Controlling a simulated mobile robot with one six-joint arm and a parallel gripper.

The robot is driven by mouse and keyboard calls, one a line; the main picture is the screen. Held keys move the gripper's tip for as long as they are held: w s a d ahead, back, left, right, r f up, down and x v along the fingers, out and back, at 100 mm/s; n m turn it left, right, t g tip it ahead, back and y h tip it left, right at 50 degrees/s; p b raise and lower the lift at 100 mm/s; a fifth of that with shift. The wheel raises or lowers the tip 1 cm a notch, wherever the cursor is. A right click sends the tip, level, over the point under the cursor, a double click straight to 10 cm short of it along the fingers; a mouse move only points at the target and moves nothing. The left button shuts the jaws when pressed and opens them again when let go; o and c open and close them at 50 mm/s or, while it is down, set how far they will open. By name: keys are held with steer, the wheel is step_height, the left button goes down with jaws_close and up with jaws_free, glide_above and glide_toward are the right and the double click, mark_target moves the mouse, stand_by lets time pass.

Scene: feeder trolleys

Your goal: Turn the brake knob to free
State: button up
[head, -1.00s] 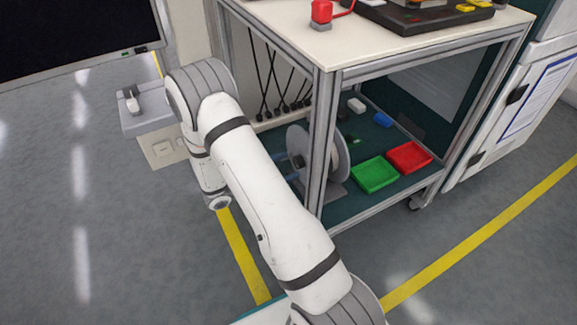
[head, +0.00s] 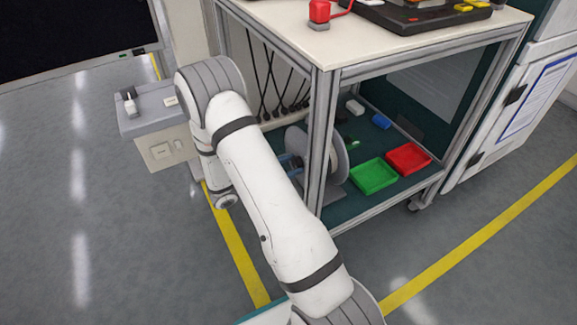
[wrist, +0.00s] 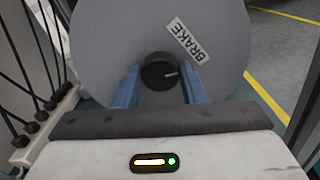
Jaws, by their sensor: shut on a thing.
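The brake knob (wrist: 158,72) is small, round and black, on the face of a large grey reel disc (wrist: 102,40). Its short white mark points to the picture's right. A white label reading BRAKE (wrist: 188,41) sits slanted above right of the knob. My gripper (wrist: 160,84) has its two blue fingers on either side of the knob and is shut on it. In the head view the reel (head: 337,170) stands on the trolley's lower shelf, its knob side turned away, and my gripper is mostly hidden behind my arm.
Trolley frame posts (head: 321,130) stand close beside the reel. Black cables (head: 277,85) hang behind it. A green tray (head: 373,176) and a red tray (head: 409,158) lie to the right on the shelf. A grey box (head: 140,125) is left of my arm.

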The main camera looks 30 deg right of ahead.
steer(key=shift+r+p, duration=0.1)
steer(key=shift+p, duration=0.3)
steer(key=shift+c, duration=0.4)
steer(key=n+p, duration=0.2)
steer(key=p, duration=0.1)
steer(key=shift+r+n+p, duration=0.2)
steer(key=shift+n+p, duration=0.1)
steer(key=shift+n, duration=0.1)
steer(key=n+p, duration=0.5)
steer(key=shift+w+f, duration=0.1)
steer(key=n+p, duration=0.4)
steer(key=n, duration=0.1)
steer(key=shift+f+n, duration=0.15)
steer(key=shift+n, duration=0.25)
steer(key=n+p, duration=0.1)
steer(key=n, duration=0.3)
steer(key=shift+f+p, duration=0.15)
steer(key=shift+p, duration=0.15)
steer(key=shift+n, duration=0.3)
steer(key=o, duration=1)
